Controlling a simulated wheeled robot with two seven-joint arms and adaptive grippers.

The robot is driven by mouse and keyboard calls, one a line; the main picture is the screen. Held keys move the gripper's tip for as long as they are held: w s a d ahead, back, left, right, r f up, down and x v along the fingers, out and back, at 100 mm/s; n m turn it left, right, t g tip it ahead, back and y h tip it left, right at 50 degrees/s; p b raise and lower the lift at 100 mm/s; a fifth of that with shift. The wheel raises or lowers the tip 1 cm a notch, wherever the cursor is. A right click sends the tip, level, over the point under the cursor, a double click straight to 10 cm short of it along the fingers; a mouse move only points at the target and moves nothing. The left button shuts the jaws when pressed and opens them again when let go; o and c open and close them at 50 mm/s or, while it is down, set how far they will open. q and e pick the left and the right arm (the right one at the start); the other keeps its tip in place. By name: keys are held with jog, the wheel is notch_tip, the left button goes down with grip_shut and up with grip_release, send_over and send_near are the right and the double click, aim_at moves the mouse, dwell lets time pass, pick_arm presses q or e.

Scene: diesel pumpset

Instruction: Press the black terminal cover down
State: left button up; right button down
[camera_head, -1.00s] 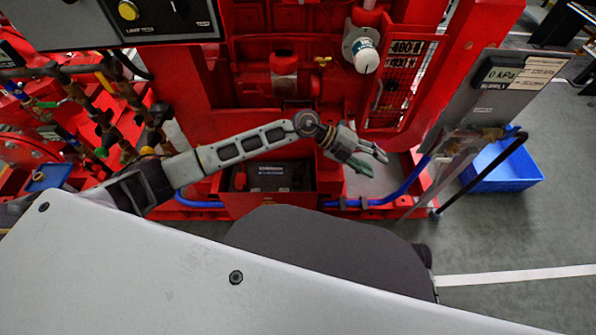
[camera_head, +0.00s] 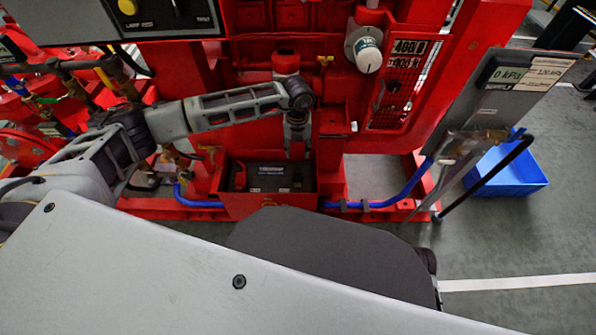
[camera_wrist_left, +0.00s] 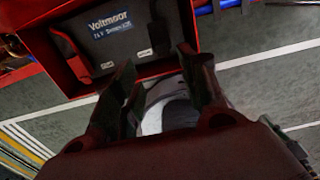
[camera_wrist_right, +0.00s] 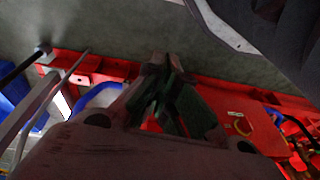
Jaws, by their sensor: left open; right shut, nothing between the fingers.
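The dark battery (camera_head: 272,177), with a "Voltmoor" label, sits in a red open tray (camera_head: 262,207) low on the red pumpset. The left wrist view shows the battery (camera_wrist_left: 118,32) close up. A dark raised piece (camera_wrist_left: 157,36) at its right end may be the black terminal cover; its outline is unclear. My left gripper (camera_head: 297,145) points down just behind and above the battery's right end. In the left wrist view its open fingers (camera_wrist_left: 158,72) are empty and apart from the battery. My right gripper (camera_wrist_right: 168,68) is shut and empty, away from the battery.
Blue hose (camera_head: 385,197) runs along the base frame right of the tray. A grey gauge panel (camera_head: 500,95) and a blue bin (camera_head: 505,172) stand at the right. Pipes and valves (camera_head: 75,95) crowd the left. Red machine structure rises behind the left gripper.

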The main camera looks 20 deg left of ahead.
dwell(0.3)
pick_arm(q)
jog(key=b, duration=0.3)
send_near(298, 174)
notch_tip(298, 174, down, 6)
jog(key=shift+f, duration=1.05)
jog(key=shift+a, duration=0.1)
pick_arm(e)
jog(key=shift+t, duration=0.4)
jog(key=r, duration=0.4)
jog(key=shift+w+a+r, duration=0.15)
jog(key=shift+a+r, duration=0.2)
jog(key=shift+a, duration=0.05)
pick_arm(q)
grip_shut()
pick_arm(e)
jog(key=shift+f, duration=0.2)
